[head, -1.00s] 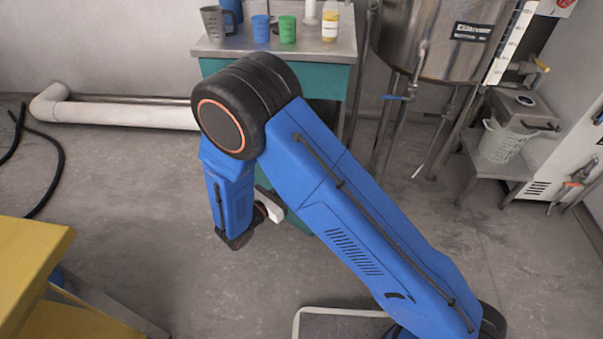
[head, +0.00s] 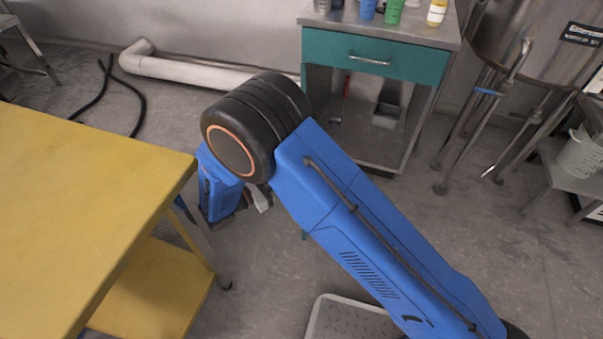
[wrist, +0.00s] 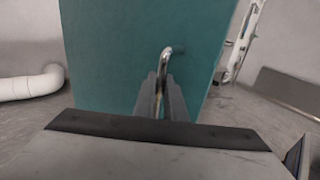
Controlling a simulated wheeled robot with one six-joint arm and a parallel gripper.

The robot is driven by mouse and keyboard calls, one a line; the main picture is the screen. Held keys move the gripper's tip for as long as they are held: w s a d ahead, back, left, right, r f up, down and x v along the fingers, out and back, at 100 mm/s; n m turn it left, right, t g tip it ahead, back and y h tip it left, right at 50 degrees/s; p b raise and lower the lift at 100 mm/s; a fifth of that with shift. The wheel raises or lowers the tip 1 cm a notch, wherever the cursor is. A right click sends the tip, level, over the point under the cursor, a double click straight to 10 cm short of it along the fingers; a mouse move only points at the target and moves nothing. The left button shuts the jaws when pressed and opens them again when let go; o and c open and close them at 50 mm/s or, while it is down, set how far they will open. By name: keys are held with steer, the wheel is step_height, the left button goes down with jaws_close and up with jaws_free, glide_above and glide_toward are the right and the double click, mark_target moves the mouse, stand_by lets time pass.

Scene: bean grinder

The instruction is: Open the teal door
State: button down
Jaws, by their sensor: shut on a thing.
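The teal door (wrist: 115,50) fills the middle of the wrist view as a tilted flat panel with a metal bar handle (wrist: 165,54). My gripper (wrist: 162,92) is shut on that handle, with a finger on each side of it. In the head view, the cabinet (head: 376,60) stands with its lower compartment exposed, so the door is swung away from the front. My blue arm hides nearly all of the door there; only a teal sliver shows below the arm. The gripper's fingers are hidden in the head view.
A yellow table (head: 90,190) stands close on the left of my arm. A teal drawer (head: 385,58) above the compartment is closed. Cups stand on the cabinet top. A metal tank (head: 530,40) on legs is at the right. Grey floor is clear before the cabinet.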

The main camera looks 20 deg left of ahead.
steer(key=shift+s+a, duration=0.2)
steer(key=shift+a, duration=0.2)
steer(key=c, duration=1.8)
jaws_free()
